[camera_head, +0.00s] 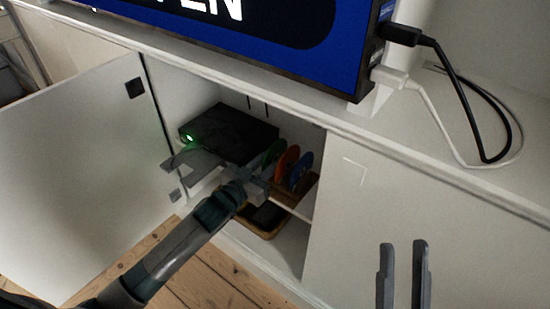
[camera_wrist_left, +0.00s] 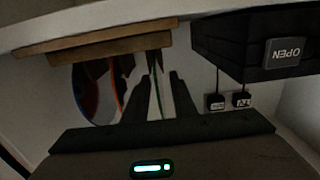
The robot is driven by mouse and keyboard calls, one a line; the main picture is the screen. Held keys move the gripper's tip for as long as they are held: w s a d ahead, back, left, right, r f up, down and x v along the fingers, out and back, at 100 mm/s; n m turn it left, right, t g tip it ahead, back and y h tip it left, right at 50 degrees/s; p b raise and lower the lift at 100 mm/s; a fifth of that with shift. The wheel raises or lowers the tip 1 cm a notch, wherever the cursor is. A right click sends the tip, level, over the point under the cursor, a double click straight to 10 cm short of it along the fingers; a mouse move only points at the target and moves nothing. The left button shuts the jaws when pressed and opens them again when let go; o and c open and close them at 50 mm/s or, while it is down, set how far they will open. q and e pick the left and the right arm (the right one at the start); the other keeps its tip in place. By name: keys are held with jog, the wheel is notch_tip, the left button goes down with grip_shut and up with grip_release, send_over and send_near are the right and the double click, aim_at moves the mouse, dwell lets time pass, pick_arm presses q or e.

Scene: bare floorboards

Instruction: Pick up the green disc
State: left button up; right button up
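The green disc (camera_head: 272,153) stands upright in a wooden rack (camera_head: 303,209) on a shelf inside the open cabinet. It is the leftmost of three discs, beside an orange-red disc (camera_head: 289,160) and a blue disc (camera_head: 302,172). My left gripper (camera_head: 264,178) reaches into the cabinet at the rack. In the left wrist view, which looks upside down, the green disc (camera_wrist_left: 158,97) shows edge-on between the two spread dark fingers (camera_wrist_left: 160,92). I cannot tell whether either finger touches it. My right gripper (camera_head: 404,272) is open and empty before the closed cabinet front.
A black box (camera_head: 232,133) with a green light sits left of the discs, close to my left gripper. The open door (camera_head: 75,170) stands at left. A dark item lies on a lower wooden tray (camera_head: 275,234). A screen (camera_head: 260,35) and cables stand on top.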

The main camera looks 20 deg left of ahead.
jog(key=shift+f, duration=0.15)
pick_arm(q)
grip_shut()
